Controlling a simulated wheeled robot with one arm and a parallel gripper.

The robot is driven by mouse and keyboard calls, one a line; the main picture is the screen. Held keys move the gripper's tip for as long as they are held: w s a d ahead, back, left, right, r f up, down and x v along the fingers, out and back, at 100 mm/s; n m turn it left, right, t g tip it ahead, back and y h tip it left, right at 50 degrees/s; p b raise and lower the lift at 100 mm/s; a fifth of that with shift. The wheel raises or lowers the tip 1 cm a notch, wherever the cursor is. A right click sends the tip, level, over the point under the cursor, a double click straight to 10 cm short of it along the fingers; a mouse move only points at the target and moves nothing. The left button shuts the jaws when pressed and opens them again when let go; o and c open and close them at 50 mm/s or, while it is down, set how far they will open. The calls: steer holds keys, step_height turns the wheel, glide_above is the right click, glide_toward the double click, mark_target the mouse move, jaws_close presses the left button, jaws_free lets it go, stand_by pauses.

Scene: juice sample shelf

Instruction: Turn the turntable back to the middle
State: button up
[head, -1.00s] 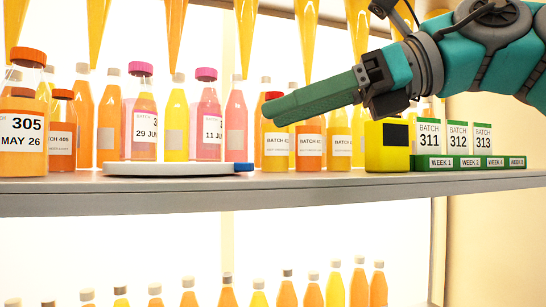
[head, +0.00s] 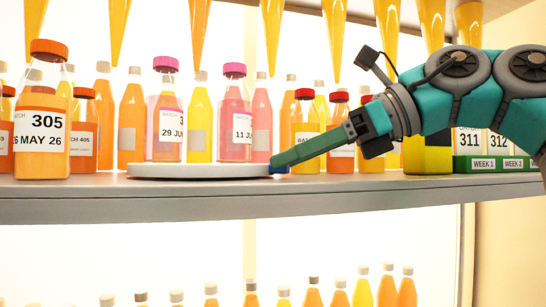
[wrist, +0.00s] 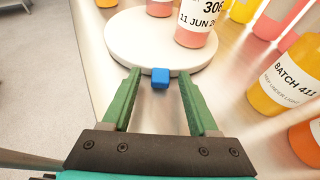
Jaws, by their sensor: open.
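The white round turntable (head: 200,171) sits on the shelf, with its blue tab (head: 279,170) at its right end. In the wrist view the turntable (wrist: 135,45) is straight ahead and the blue tab (wrist: 160,78) juts from its near rim. Two pink-capped bottles stand on it, a 29 JUN bottle (head: 164,125) and an 11 JUN bottle (head: 235,125). My gripper (head: 277,161) is open, pointing down-left at the tab. In the wrist view my gripper (wrist: 158,75) has the tab between its fingertips, with a gap on each side.
The large 305 bottle (head: 43,125) stands left of the turntable. Red-capped bottles (head: 341,150) stand close behind my gripper, and a BATCH 411 bottle (wrist: 280,80) is right of it. A yellow block (head: 428,155) and a green card rack (head: 490,164) stand farther right.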

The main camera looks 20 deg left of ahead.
steer(key=shift+a+f, duration=0.1)
steer(key=shift+a, duration=0.1)
steer(key=shift+c, duration=0.3)
jaws_close()
stand_by(1.0)
